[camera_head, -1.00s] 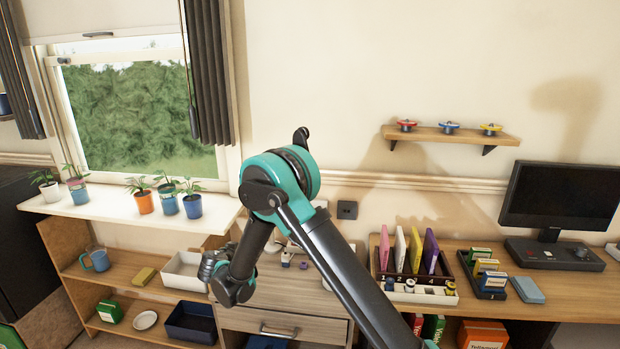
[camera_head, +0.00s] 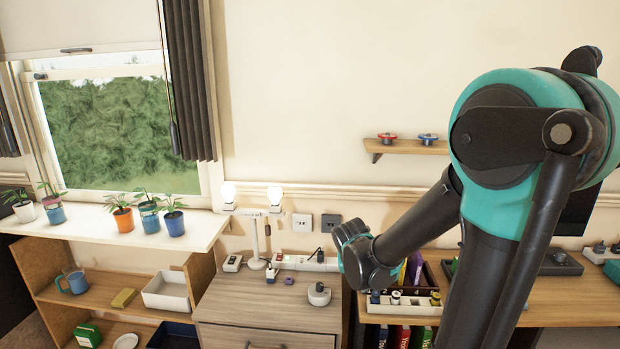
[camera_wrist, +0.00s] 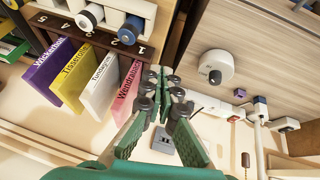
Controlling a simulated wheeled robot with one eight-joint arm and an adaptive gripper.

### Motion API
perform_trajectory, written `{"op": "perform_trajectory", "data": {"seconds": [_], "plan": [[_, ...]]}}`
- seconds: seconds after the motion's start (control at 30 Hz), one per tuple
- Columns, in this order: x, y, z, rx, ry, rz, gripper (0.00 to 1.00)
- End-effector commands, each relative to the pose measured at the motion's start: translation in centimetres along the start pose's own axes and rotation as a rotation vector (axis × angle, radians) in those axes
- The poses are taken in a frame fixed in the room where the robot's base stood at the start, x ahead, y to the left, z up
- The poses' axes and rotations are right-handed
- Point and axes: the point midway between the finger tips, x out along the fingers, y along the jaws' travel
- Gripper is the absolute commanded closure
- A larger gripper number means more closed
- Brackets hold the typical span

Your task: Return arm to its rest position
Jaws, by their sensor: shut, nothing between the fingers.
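My gripper (camera_wrist: 163,85) is shut and empty in the wrist view, its dark fingertips together and its green finger pads below them. In the head view my gripper (camera_head: 351,240) is seen from behind, in front of the wall and left of the book holder; its fingertips are not clear there. My arm (camera_head: 500,170), black and teal, is bent high on the right side of the head view. It hides part of the right desk, the monitor and the wall shelf.
The drawer cabinet (camera_head: 270,302) carries a lamp (camera_head: 255,235), a power strip (camera_head: 308,263) and a round white device (camera_head: 319,294). A slotted holder (camera_wrist: 108,36) with several coloured books stands close to the gripper. Potted plants line the windowsill (camera_head: 90,228). Open wall space lies above the cabinet.

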Motion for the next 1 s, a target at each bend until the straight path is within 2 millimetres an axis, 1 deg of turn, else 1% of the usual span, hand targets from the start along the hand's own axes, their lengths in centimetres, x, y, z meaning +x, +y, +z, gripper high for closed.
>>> {"op": "perform_trajectory", "data": {"seconds": [0.03,0.1,0.17,0.2,0.3,0.4,0.43,0.5,0.6,1.0], "plan": [[-0.5,1.5,1.8,0.006,-0.020,-0.012,1.00],[-1.1,2.9,4.1,0.004,-0.045,-0.039,1.00],[-1.6,3.9,6.2,0.003,-0.063,-0.062,1.00],[-1.9,4.5,7.5,0.002,-0.073,-0.078,1.00],[-2.5,5.3,10.6,0.000,-0.092,-0.118,1.00],[-2.9,5.8,12.9,-0.002,-0.102,-0.150,1.00],[-3.0,5.8,13.4,-0.004,-0.104,-0.158,1.00],[-3.2,5.9,14.4,-0.005,-0.106,-0.173,1.00],[-3.3,5.9,15.1,-0.006,-0.107,-0.184,1.00],[-3.3,5.9,15.1,-0.007,-0.107,-0.185,1.00]]}}
